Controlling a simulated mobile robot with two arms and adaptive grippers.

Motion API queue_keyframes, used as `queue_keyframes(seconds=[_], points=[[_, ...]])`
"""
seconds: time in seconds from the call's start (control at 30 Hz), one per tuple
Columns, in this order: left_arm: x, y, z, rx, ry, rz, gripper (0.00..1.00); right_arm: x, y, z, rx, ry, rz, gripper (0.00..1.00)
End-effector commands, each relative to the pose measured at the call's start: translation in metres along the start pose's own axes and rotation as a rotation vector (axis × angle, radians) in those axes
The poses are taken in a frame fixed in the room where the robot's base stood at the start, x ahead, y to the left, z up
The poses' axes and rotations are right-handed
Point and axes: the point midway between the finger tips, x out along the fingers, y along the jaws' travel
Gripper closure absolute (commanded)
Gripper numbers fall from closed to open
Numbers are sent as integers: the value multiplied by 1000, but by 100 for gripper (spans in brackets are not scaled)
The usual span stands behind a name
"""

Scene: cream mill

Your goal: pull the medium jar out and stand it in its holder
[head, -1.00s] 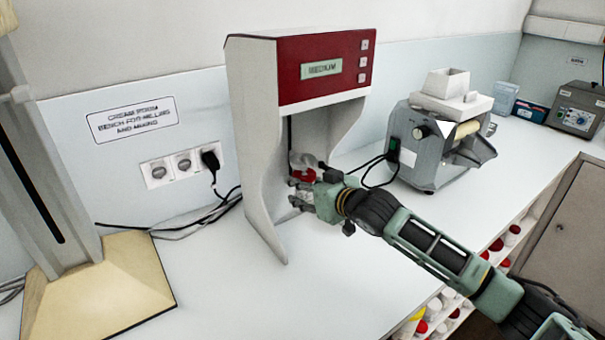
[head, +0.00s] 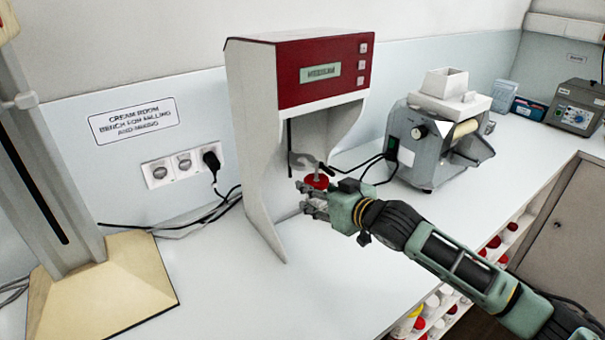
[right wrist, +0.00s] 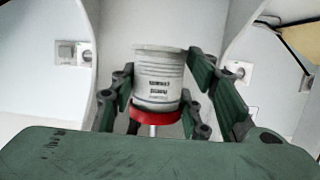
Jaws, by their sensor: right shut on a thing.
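The jar (right wrist: 158,78) is white with printed label text and a red lid, from which a thin metal stem sticks out. In the head view its red lid (head: 317,182) shows at the front of the mixing machine (head: 255,130), and most of its body is hidden by my gripper. My right gripper (head: 312,198) is shut on the jar, with fingers on both sides of it in the right wrist view (right wrist: 160,100). My left gripper is out of view.
A grey roller mill (head: 432,150) stands to the right with black cables behind it. A stand with a tan base (head: 100,285) is at the left. The white bench (head: 240,300) is clear in front. Jars with red and white lids sit on shelves below the bench's right edge.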

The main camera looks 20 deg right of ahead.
Motion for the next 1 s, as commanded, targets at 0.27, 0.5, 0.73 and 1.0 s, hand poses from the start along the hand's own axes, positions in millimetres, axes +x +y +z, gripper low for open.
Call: queue_keyframes(seconds=[0.27, 0.5, 0.73, 1.0], points=[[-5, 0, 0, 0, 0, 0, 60, -14, 0, 3, 0, 1, 0, 88], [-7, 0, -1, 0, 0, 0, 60, -26, 1, 6, -1, 1, 1, 88], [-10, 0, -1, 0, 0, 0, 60, -35, 0, 10, 0, 1, 0, 88], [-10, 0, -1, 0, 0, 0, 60, -37, 0, 10, 0, 2, 0, 88]])
